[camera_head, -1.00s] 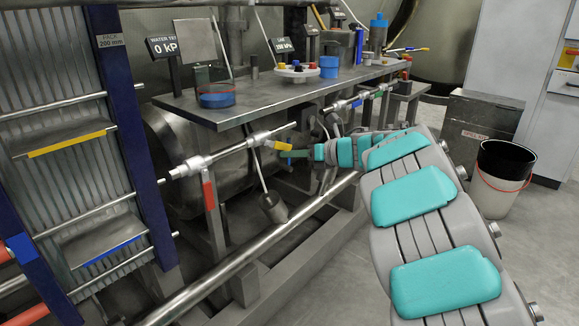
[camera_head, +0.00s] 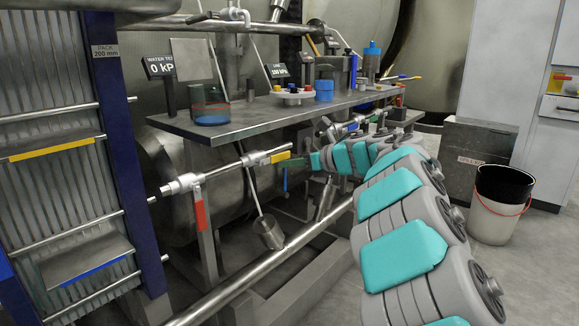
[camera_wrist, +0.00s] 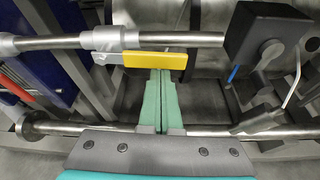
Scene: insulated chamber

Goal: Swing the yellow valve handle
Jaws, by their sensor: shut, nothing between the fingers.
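The yellow valve handle (camera_head: 280,157) sits on the horizontal metal pipe below the bench edge, left of my gripper. In the wrist view the yellow handle (camera_wrist: 155,60) lies lengthwise along the pipe, across the upper middle. My gripper (camera_wrist: 161,74) has green fingers pressed together with nothing between them. Their tips meet the handle's lower edge in the picture; I cannot tell whether they touch it. In the head view my gripper (camera_head: 281,163) is small and right beside the handle's end.
A red handle (camera_head: 199,215) hangs from the same pipe on the left. The metal bench (camera_head: 230,125) above holds a blue-bottomed beaker (camera_head: 211,115) and other items. A thick pipe (camera_head: 255,265) runs below. A dark box (camera_wrist: 268,38) is right of the handle. A bucket (camera_head: 497,205) stands right.

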